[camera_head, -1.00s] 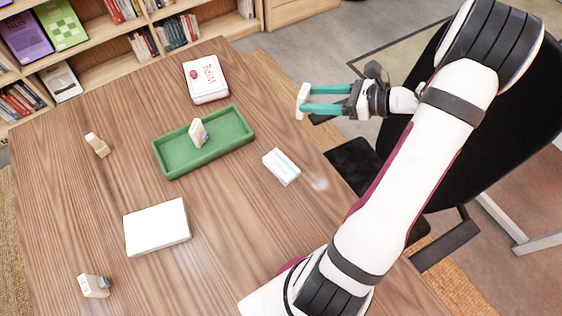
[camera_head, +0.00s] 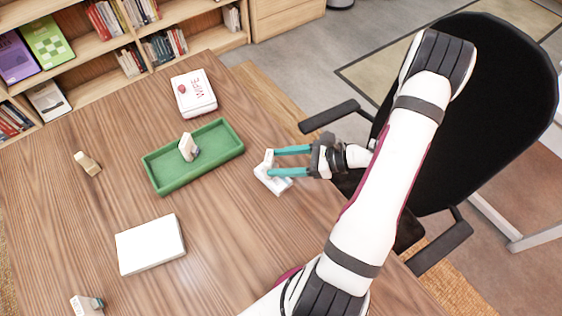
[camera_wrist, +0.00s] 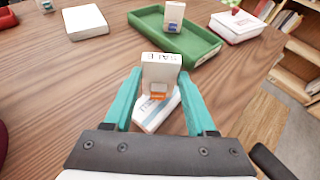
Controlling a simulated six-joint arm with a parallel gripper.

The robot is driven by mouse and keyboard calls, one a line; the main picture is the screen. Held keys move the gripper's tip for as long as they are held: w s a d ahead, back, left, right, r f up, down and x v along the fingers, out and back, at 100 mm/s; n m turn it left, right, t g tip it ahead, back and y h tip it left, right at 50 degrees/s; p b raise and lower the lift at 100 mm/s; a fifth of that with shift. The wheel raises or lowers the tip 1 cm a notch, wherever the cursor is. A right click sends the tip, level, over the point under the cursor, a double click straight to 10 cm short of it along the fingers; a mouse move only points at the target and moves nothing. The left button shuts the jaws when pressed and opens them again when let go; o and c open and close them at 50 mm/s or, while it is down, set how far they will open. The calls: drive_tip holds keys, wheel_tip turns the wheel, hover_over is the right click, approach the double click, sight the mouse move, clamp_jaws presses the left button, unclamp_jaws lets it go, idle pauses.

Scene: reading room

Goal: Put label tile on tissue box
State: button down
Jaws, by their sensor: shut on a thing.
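My gripper (camera_head: 273,162) is shut on a white label tile (camera_head: 268,158) and holds it upright by its sides. In the wrist view the tile (camera_wrist: 160,68) shows the word SALE on its top and an orange patch low down, between the teal fingers. A small white box with a blue band (camera_head: 283,187), which looks like the tissue box, lies on the table under the tile. In the wrist view this box (camera_wrist: 148,120) is partly hidden behind the tile. I cannot tell whether the tile touches it.
A green tray (camera_head: 165,181) holds another upright tile (camera_head: 188,148). A white WIPE box (camera_head: 194,94) is behind it. A flat white box (camera_head: 150,245) and two small tiles (camera_head: 88,163) (camera_head: 86,306) stand on the left. A black chair (camera_head: 480,120) is at right.

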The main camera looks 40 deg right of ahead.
drive_tip(key=shift+f, duration=0.45)
drive_tip(key=shift+f, duration=0.2)
drive_tip(key=shift+c, duration=1.1)
unclamp_jaws()
